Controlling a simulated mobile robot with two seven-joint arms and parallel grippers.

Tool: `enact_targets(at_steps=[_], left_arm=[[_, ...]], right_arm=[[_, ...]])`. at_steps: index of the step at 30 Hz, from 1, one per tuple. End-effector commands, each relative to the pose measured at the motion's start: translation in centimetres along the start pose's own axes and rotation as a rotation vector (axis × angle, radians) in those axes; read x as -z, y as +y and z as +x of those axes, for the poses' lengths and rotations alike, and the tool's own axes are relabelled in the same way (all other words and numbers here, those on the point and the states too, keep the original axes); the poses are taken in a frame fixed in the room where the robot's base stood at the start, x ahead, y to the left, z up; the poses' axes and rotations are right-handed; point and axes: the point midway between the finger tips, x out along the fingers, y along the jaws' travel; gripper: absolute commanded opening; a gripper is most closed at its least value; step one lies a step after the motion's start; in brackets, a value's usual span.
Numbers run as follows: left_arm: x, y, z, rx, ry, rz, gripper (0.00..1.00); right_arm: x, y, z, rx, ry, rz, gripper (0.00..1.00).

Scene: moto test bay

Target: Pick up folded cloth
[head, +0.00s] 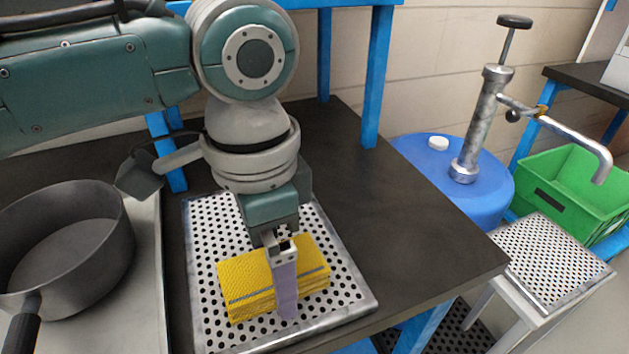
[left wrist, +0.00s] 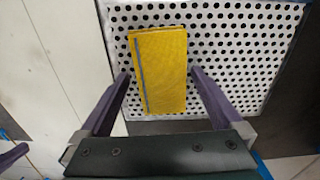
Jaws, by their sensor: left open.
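The folded cloth (head: 245,283) is yellow with a grey stripe and lies flat in layers on a perforated metal tray (head: 345,268). It also shows in the left wrist view (left wrist: 160,62), lying between the two fingers. My left gripper (head: 287,312) points down over the cloth, and one purple finger hides part of it in the head view. In the left wrist view the fingers (left wrist: 158,80) are open, one on each side of the cloth, with a visible gap on both sides. I cannot tell their exact height above the tray.
A dark pan (head: 120,245) stands on a light surface at the left. The dark tabletop (head: 420,225) is clear right of the tray. A blue drum (head: 420,160) with a metal pump, a green crate (head: 570,190) and a perforated-top stool (head: 550,262) stand beyond its right edge.

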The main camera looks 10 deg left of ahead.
Motion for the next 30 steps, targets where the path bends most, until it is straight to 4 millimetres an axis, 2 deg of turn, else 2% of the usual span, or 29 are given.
enact_targets(at_steps=[2, 19, 30], left_arm=[[0.01, 0.01, -0.03, 0.0, 0.0, 0.0, 0.95], [0.01, 0.0, -0.06, 0.0, 0.0, 0.0, 0.31], [0.03, -0.02, -0.61, 0.0, 0.001, 0.0, 0.3]], right_arm=[[0.01, 0.01, -0.01, 0.0, 0.0, 0.0, 0.0], [0.04, 0.04, -0.01, -0.001, 0.001, 0.001, 0.0], [0.11, 0.04, -0.16, -0.001, 0.002, 0.001, 0.0]])
